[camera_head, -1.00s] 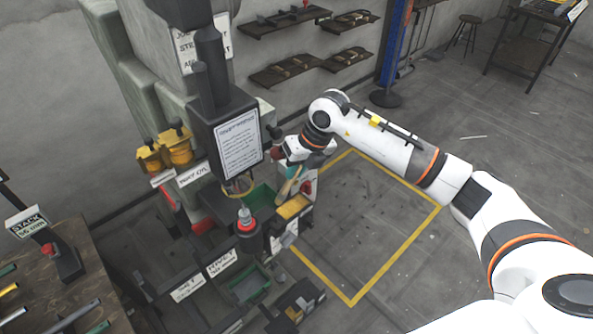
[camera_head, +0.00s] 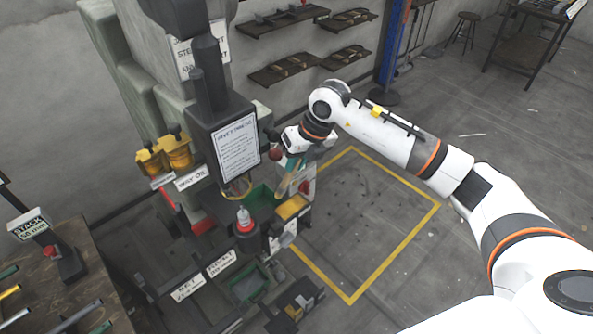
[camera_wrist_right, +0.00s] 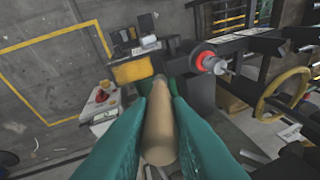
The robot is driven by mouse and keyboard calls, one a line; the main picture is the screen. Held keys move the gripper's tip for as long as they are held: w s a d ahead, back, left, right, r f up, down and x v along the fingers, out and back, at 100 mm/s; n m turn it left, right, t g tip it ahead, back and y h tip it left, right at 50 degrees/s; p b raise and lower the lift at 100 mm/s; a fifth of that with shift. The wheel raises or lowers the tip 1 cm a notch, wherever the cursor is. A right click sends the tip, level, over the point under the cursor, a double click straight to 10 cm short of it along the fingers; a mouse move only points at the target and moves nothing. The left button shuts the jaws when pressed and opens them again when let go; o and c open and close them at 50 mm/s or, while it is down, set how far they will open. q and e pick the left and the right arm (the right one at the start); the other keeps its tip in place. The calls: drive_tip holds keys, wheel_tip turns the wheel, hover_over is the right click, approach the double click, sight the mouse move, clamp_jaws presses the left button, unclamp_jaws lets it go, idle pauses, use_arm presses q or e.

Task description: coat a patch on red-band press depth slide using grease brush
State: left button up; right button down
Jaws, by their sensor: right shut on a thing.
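The rivet press (camera_head: 200,120) stands left of centre in the head view, with a red ring (camera_head: 245,226) around its lower tool. That red ring also shows in the right wrist view (camera_wrist_right: 204,60). My right gripper (camera_head: 291,170) is beside the press's right side, above the yellow-topped block. In the right wrist view its teal fingers (camera_wrist_right: 161,110) are shut on the tan handle of the grease brush (camera_wrist_right: 160,135). The handle (camera_head: 286,183) points downward in the head view. The bristles are not clearly visible. I cannot make out the depth slide with certainty. My left gripper is out of view.
Yellow oil cups (camera_head: 176,152) are on the press's left. A yellow floor outline (camera_head: 396,255) encloses clear floor at right. A workbench (camera_head: 75,290) is at lower left.

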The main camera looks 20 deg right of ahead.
drive_tip(key=shift+a+r, duration=0.15)
drive_tip(key=shift+a, duration=0.1)
drive_tip(key=shift+r+p, duration=0.5)
drive_tip(key=shift+p, duration=0.1)
drive_tip(key=r+p, duration=0.2)
drive_tip(key=r, duration=0.1)
drive_tip(key=r+p, duration=0.1)
drive_tip(key=p, duration=0.1)
drive_tip(key=shift+a+r, duration=0.25)
drive_tip(key=shift+r, duration=0.05)
drive_tip(key=shift+w+d+f+b, duration=0.1)
drive_tip(key=shift+d+f+b, duration=0.1)
drive_tip(key=shift+f+b, duration=0.75)
drive_tip(key=w+d+f+b, duration=0.2)
drive_tip(key=d+f+b, duration=0.3)
drive_tip(key=b, duration=0.9)
drive_tip(key=shift+d+f, duration=0.35)
drive_tip(key=shift+f, duration=0.1)
